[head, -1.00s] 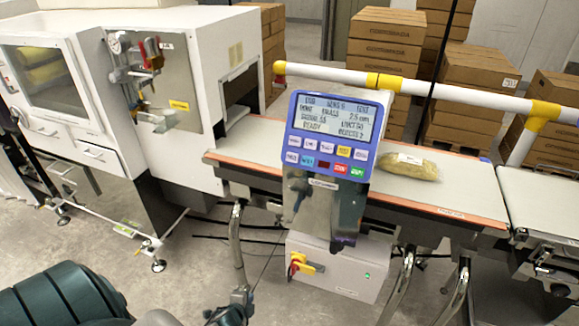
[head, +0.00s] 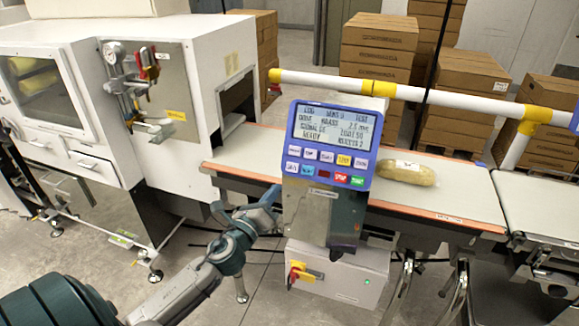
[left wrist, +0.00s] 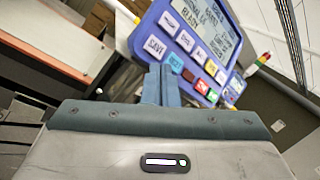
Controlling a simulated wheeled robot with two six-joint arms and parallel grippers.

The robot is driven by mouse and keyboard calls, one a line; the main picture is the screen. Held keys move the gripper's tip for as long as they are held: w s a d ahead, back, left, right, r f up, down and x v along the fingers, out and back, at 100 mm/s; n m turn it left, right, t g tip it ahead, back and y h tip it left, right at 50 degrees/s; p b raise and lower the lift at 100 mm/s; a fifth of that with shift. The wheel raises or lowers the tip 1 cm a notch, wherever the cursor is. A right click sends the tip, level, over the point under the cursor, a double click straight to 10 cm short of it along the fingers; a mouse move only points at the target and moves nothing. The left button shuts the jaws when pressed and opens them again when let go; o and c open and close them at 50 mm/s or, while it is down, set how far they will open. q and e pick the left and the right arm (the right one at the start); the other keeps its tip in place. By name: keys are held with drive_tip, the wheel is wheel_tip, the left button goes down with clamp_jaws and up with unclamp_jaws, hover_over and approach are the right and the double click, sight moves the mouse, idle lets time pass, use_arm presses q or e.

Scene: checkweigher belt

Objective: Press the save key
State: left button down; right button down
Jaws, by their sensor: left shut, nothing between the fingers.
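The save key (left wrist: 154,46) is a pale key lettered SAVE at the near end of a key row in the left wrist view. In the head view it is the leftmost key of the lower row (head: 291,167). It sits on the blue-framed control panel (head: 298,187), below the lit display (head: 335,127). My left gripper (head: 272,194) is shut and empty, left of and below the panel's lower left corner. In the left wrist view its closed fingers (left wrist: 160,70) point toward the panel, near the save and blue keys. Contact cannot be told.
A conveyor belt (head: 262,149) with an orange edge runs behind the panel and carries a tan package (head: 406,172). A white machine (head: 95,75) stands at left. A white and yellow rail (head: 445,100) crosses behind. A grey box with a red-yellow switch (head: 340,275) is below.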

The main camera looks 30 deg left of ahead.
sight(294, 163)
use_arm(q)
wheel_tip(294, 163, up, 6)
drive_tip(key=s+d+m+t+h, duration=0.1)
drive_tip(key=m, duration=0.1)
drive_tip(key=shift+s+d+r, duration=0.15)
drive_tip(key=shift+s+d, duration=0.1)
drive_tip(key=shift+d, duration=0.15)
drive_tip(key=w+a+f+b, duration=0.2)
drive_tip(key=w+f, duration=0.2)
drive_tip(key=w, duration=0.3)
drive_tip(key=shift+w, duration=0.35)
drive_tip(key=shift+f, duration=0.1)
idle(1.6)
drive_tip(key=shift+w+f, duration=0.15)
drive_tip(key=shift+w, duration=0.2)
drive_tip(key=shift+w+a+f, duration=0.1)
drive_tip(key=shift+w+f, duration=0.1)
drive_tip(key=shift+w, duration=0.15)
idle(0.7)
drive_tip(key=shift+s+r, duration=0.4)
drive_tip(key=shift+s, duration=0.35)
